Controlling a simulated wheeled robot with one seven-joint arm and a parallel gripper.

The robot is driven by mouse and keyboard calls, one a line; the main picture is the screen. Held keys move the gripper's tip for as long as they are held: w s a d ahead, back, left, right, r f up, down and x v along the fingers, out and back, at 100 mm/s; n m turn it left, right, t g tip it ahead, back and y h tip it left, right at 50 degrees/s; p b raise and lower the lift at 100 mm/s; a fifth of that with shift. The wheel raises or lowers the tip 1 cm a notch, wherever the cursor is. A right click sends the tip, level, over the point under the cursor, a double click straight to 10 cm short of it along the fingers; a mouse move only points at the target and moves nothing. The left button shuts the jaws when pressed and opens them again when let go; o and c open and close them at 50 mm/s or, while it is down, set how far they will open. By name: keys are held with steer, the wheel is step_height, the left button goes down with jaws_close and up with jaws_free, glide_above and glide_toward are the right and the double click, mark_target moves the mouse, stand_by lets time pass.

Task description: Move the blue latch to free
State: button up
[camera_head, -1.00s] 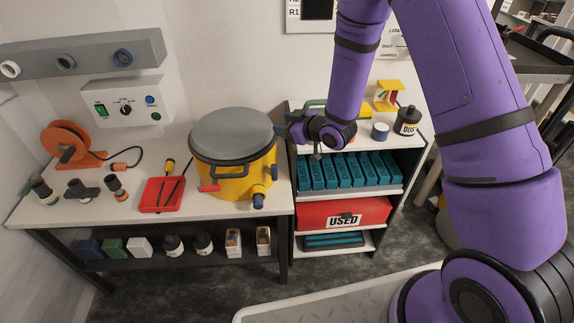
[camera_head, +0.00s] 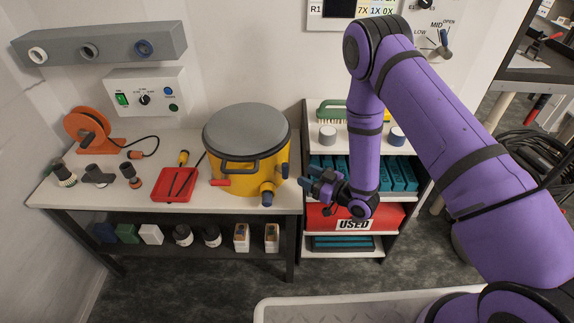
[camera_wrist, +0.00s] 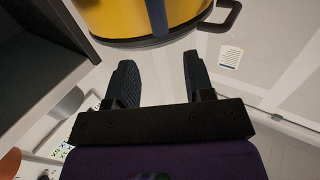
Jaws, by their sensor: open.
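The yellow drum (camera_head: 235,172) with a grey lid (camera_head: 246,128) stands at the bench's right end. In the wrist view a blue-grey upright bar (camera_wrist: 157,17) lies against the drum (camera_wrist: 105,18); it looks like the blue latch, but only its lower part shows. A red latch (camera_head: 220,182) sticks out at the drum's front left. My gripper (camera_head: 307,177) is open and empty, right of the drum. In the wrist view its fingers (camera_wrist: 160,65) point toward the drum and bar, apart from both.
A blue-ended port (camera_head: 267,197) juts from the drum's front. A red tray (camera_head: 174,190) lies left of it. The shelf unit (camera_head: 311,107) stands behind my gripper, with teal parts (camera_head: 398,175) and a red USED bin (camera_head: 390,217). A black handle (camera_wrist: 225,17) shows in the wrist view.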

mark_target(285, 164)
steer(key=x, duration=0.8)
steer(key=shift+w+a, duration=0.2)
steer(key=shift+a, duration=0.15)
jaws_close()
